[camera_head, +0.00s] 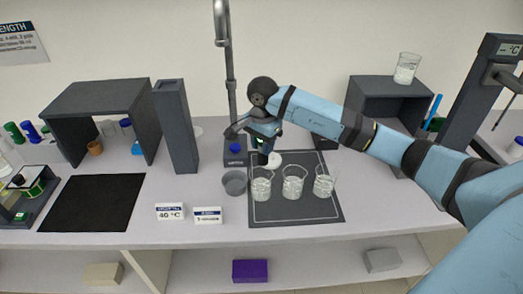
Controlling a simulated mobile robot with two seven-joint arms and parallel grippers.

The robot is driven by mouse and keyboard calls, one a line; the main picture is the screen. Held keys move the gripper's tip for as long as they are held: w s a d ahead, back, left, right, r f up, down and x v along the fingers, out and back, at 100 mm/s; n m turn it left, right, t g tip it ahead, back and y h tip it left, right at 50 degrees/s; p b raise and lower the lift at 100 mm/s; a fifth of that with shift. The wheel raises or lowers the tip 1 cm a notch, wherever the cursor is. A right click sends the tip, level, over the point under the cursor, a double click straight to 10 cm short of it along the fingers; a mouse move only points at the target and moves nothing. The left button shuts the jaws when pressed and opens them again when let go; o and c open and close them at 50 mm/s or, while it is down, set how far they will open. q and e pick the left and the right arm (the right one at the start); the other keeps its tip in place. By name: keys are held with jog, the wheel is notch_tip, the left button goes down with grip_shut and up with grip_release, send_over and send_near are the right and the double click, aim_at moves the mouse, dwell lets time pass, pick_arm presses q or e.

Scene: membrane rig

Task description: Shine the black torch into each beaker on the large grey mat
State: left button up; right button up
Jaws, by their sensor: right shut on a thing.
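The large grey mat (290,213), dark with a pale border line, lies on the bench right of centre. Three clear glass beakers stand in a row near its front: a left one (261,186), a middle one (293,187) and a right one (323,185). My right gripper (264,146) is above and behind the left beaker, pointing down. It is shut on a small dark thing that looks like the black torch (263,158), mostly hidden by the gripper. No light spot is clear in any beaker. My left gripper is out of view.
A grey bowl (235,183) stands at the mat's left edge. A white round thing (274,160) is behind the left beaker. A tall stand (230,80) rises behind. A beaker (407,67) sits on a dark box (390,95). A black mat (90,203) lies empty at left.

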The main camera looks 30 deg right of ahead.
aim_at(260, 152)
jog(key=shift+w+a, duration=0.15)
jog(key=shift+a, duration=0.05)
jog(key=shift+w+f+b, duration=0.1)
jog(key=shift+f+b, duration=0.25)
jog(key=shift+f, duration=0.85)
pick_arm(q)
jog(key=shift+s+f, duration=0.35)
pick_arm(e)
jog(key=shift+f, duration=0.35)
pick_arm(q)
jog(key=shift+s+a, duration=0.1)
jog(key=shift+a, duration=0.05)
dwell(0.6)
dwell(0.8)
pick_arm(e)
jog(key=shift+r+p, duration=0.35)
jog(key=shift+r, duration=1.15)
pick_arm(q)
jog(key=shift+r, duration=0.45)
pick_arm(e)
jog(key=shift+d, duration=0.1)
